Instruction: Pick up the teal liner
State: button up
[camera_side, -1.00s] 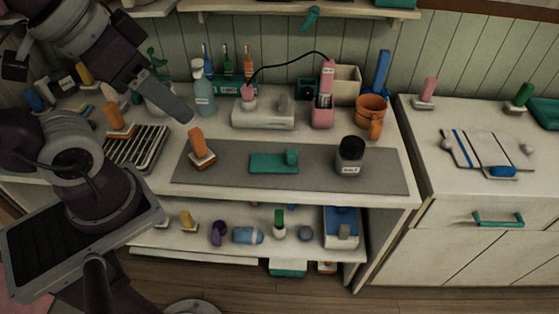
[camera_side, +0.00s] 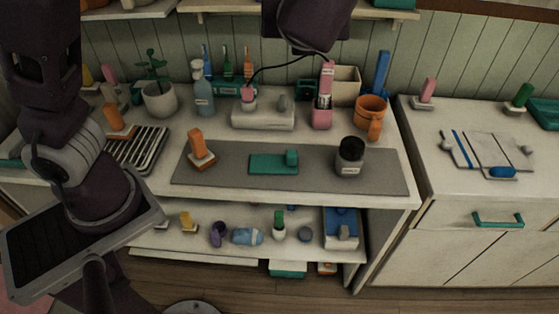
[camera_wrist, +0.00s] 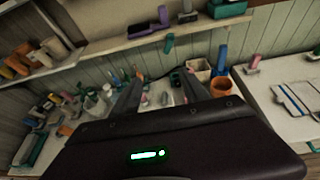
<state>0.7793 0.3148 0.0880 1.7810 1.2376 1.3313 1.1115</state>
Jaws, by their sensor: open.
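A flat teal piece with a small raised block at its right end (camera_side: 273,164) lies on the grey mat (camera_side: 225,180) on the vanity top. It is the plainest match for the teal liner, but I cannot be sure. My gripper's dark hand is high at the top middle of the side view, in front of the wall and well above the counter; its fingers do not show there. In the wrist view my gripper (camera_wrist: 160,76) has its two fingers apart with nothing held, facing the back wall and shelf. The teal piece cannot be made out in the wrist view.
An orange block on a white base (camera_side: 199,149) stands left of the teal piece, and a dark-lidded jar (camera_side: 350,157) stands right. Behind are a white holder (camera_side: 263,117), a pink cup (camera_side: 322,114) and a terracotta pot (camera_side: 371,111). A wall shelf (camera_wrist: 150,39) runs above.

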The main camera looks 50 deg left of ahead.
aim_at(291, 152)
jog(key=f, duration=3.5)
jog(key=shift+s+a, duration=0.2)
jog(key=shift+a, duration=0.1)
jog(key=x, duration=0.6)
jog(key=shift+w+a, duration=0.15)
jog(key=shift+a, duration=0.05)
jog(key=shift+w+a+f, duration=0.15)
jog(key=shift+w+a, duration=0.05)
jog(key=shift+w, duration=0.05)
grip_shut()
